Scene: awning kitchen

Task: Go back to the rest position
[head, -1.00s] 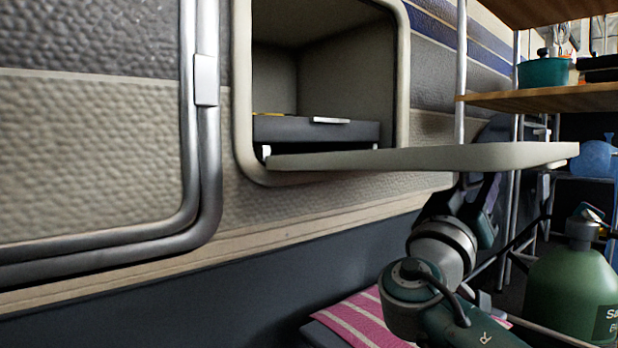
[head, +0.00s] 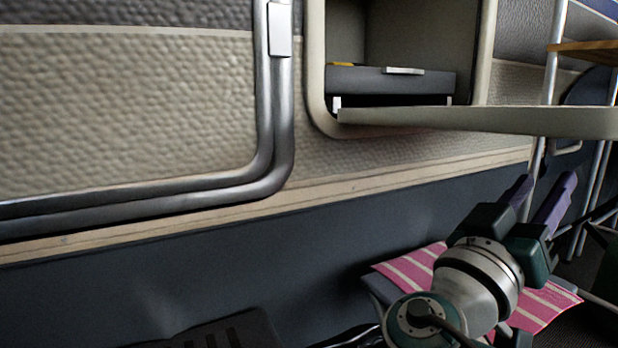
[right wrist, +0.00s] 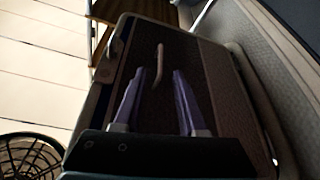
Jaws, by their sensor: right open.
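My right gripper (head: 543,190) is open and empty in the head view, with its two purple fingers pointing up and to the right. It is below the lowered flap (head: 480,121) of the wall compartment and above a pink striped cloth (head: 408,267). In the right wrist view the fingers (right wrist: 158,88) stand apart with nothing between them. A dark panel with a pale handle bar (right wrist: 159,66) lies beyond them. My left gripper is in neither view.
The open compartment holds a grey drawer (head: 390,84). A metal-framed panel (head: 130,115) fills the wall at left. A ladder-like rack (head: 547,100) stands at right. A round wire-like object (right wrist: 28,155) shows in the right wrist view.

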